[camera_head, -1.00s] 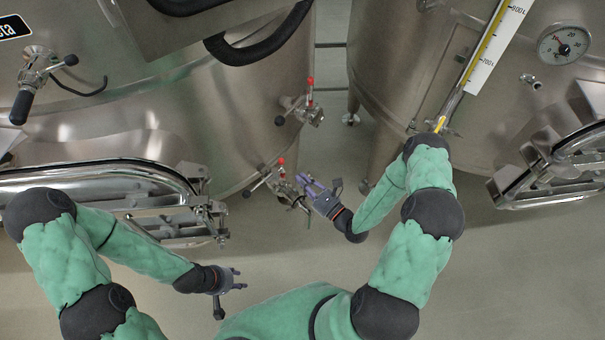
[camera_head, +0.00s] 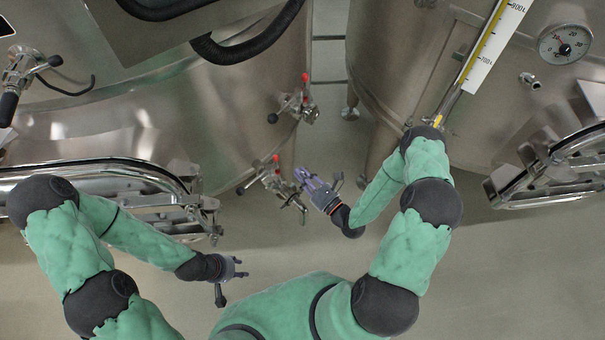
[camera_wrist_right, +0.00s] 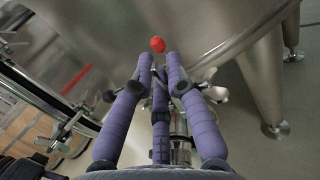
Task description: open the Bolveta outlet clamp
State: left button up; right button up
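The lower outlet fitting (camera_head: 270,178) sits low on the left steel vat (camera_head: 235,110), with a red-tipped valve lever and a black-ended handle. In the right wrist view its red knob (camera_wrist_right: 157,44) shows just beyond my fingertips, and metal fittings (camera_wrist_right: 180,125) show behind the fingers. Which part is the clamp is too small to tell. My right gripper (camera_head: 302,177) is at the fitting's right side, its purple fingers (camera_wrist_right: 160,66) apart; whether they touch it is unclear. My left gripper (camera_head: 243,267) is open and empty, below and left of the fitting.
A second red-tipped valve (camera_head: 303,104) stands above on the same vat. A hatch with a curved metal rim (camera_head: 110,170) is at left. The right vat (camera_head: 400,70) carries a level scale and a dial (camera_head: 565,44). Floor in front is clear.

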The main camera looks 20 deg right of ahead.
dwell(0.3)
jog(key=v, duration=1.2)
jog(key=shift+r, duration=0.1)
dwell(0.3)
